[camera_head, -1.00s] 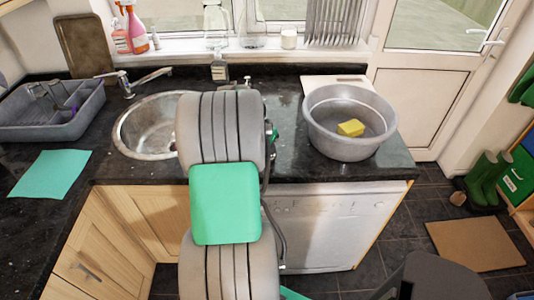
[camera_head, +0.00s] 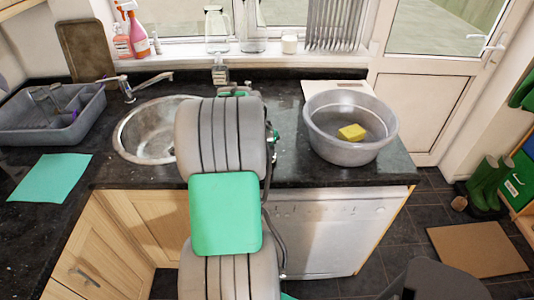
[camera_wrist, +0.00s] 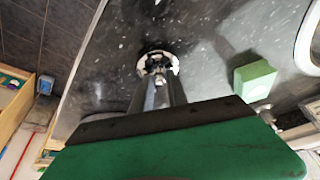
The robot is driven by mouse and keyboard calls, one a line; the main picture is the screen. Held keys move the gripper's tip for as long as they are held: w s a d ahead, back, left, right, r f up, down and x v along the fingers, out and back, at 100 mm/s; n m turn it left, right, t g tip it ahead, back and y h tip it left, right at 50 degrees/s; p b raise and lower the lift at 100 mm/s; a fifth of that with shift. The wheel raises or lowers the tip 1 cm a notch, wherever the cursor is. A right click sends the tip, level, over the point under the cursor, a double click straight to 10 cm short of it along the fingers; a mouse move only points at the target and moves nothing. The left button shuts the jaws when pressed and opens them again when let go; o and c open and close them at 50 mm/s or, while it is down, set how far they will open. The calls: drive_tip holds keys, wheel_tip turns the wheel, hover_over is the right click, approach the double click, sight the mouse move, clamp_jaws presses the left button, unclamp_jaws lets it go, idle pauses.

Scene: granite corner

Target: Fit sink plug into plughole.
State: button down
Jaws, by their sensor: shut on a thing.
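My gripper (camera_wrist: 158,88) points away from the wrist camera, over the dark speckled worktop. It is shut on the sink plug (camera_wrist: 145,66), a small round pale-rimmed piece with a dark middle at the fingertips. I cannot tell whether the plug touches the worktop. In the head view my arm hides the gripper and the plug. The round metal sink (camera_head: 132,133) is left of my arm, its right side covered. Its pale rim also shows at the right edge of the wrist view (camera_wrist: 305,45). I cannot make out the plughole.
A green block (camera_wrist: 255,79) stands on the worktop right of my gripper. In the head view, a grey basin (camera_head: 320,140) with a yellow sponge (camera_head: 352,132) stands right of my arm. A tap (camera_head: 127,90) is behind the sink, and a grey dish rack (camera_head: 35,128) is at left.

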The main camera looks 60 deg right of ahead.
drive_tip(key=s+a+r+b, duration=0.2)
drive_tip(key=s+a+r, duration=0.1)
drive_tip(key=a+r, duration=0.3)
drive_tip(key=s+a+r+b, duration=0.2)
drive_tip(key=s+a+r, duration=0.1)
drive_tip(key=a+r, duration=0.3)
drive_tip(key=shift+s+a, duration=0.25)
